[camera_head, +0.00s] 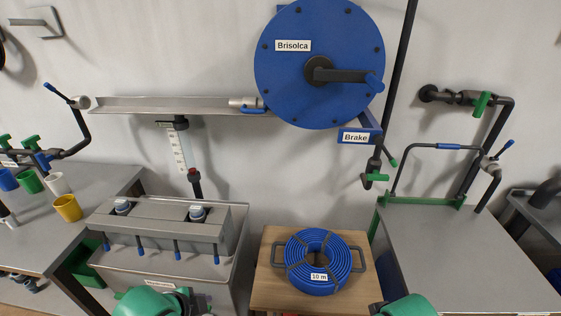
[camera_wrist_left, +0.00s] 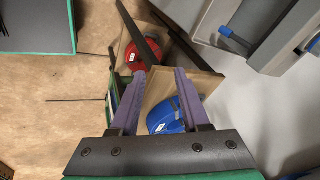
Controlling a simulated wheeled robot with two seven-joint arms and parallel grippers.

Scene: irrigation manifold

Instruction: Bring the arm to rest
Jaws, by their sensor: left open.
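My left gripper (camera_wrist_left: 160,73) shows in the left wrist view with its two purple fingers apart and nothing between their tips. A blue coil (camera_wrist_left: 163,115) lies beyond and below the fingers, partly hidden by them, on a wooden board. In the head view, green and dark parts of my left arm (camera_head: 150,302) show at the bottom edge, left of centre. A green part of my right arm (camera_head: 408,306) shows at the bottom edge, right of centre. Neither gripper's fingers can be seen in the head view, and my right gripper is not in view.
A grey manifold box (camera_head: 165,262) with blue-tipped levers stands near my left arm. A blue hose coil labelled "10 m" (camera_head: 318,262) lies on a wooden stand (camera_head: 262,290). A blue reel (camera_head: 345,40) hangs on the wall. The right grey table (camera_head: 465,260) is bare on top.

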